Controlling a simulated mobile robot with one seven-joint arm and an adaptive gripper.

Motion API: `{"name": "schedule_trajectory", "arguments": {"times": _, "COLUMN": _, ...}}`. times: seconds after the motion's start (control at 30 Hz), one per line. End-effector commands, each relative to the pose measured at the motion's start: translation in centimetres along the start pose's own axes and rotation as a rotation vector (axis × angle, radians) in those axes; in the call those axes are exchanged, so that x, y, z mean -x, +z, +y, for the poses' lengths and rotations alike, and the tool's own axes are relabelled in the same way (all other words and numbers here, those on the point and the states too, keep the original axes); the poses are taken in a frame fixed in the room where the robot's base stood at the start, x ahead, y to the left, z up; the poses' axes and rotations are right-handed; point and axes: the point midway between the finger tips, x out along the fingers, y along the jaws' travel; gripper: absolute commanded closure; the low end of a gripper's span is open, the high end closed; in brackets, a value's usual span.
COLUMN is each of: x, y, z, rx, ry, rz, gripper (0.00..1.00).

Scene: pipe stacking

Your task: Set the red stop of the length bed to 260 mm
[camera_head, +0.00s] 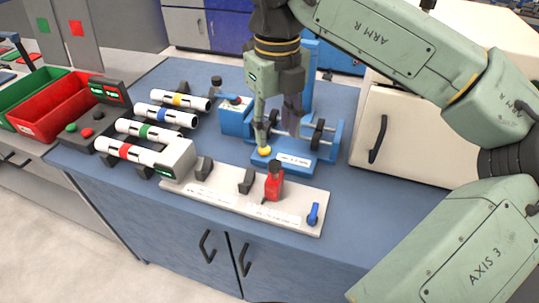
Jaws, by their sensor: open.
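The length bed (220,201) is a pale flat bench at the front of the blue worktop, with a printed strip along its front edge. The red stop (273,183) stands upright on it, right of the middle. A small blue lever (313,213) sits at the bed's right end. The scale marks are too small to read. My gripper (276,140) is open, pointing down over the blue machine behind the bed. One finger is close to the yellow button; I cannot tell whether it touches. The gripper is behind the red stop and apart from it.
The blue machine (331,150) with its yellow button (265,151) stands behind the bed. Several white pipes with coloured bands (150,134) lie at the left. A control box (108,110), a red bin (50,103) and a green bin (36,92) stand further left. Worktop right of the bed is clear.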

Motion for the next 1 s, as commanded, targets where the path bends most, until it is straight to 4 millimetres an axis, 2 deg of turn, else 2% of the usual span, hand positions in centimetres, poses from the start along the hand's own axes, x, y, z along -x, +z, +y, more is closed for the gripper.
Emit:
{"name": "schedule_trajectory", "arguments": {"times": 0.3, "x": -5.8, "y": 0.0, "z": 0.2, "rx": 0.004, "ry": 0.006, "rz": 0.000, "gripper": 0.58}}
{"name": "schedule_trajectory", "arguments": {"times": 0.5, "x": -8.6, "y": 0.0, "z": 0.2, "rx": 0.005, "ry": 0.006, "rz": -0.001, "gripper": 0.58}}
{"name": "schedule_trajectory", "arguments": {"times": 0.7, "x": -9.6, "y": 0.1, "z": 0.2, "rx": 0.005, "ry": 0.006, "rz": -0.003, "gripper": 0.58}}
{"name": "schedule_trajectory", "arguments": {"times": 0.9, "x": -9.6, "y": 0.1, "z": 0.2, "rx": 0.006, "ry": 0.005, "rz": -0.003, "gripper": 0.58}}
{"name": "schedule_trajectory", "arguments": {"times": 1.0, "x": -9.6, "y": 0.1, "z": 0.2, "rx": 0.006, "ry": 0.005, "rz": -0.003, "gripper": 0.63}}
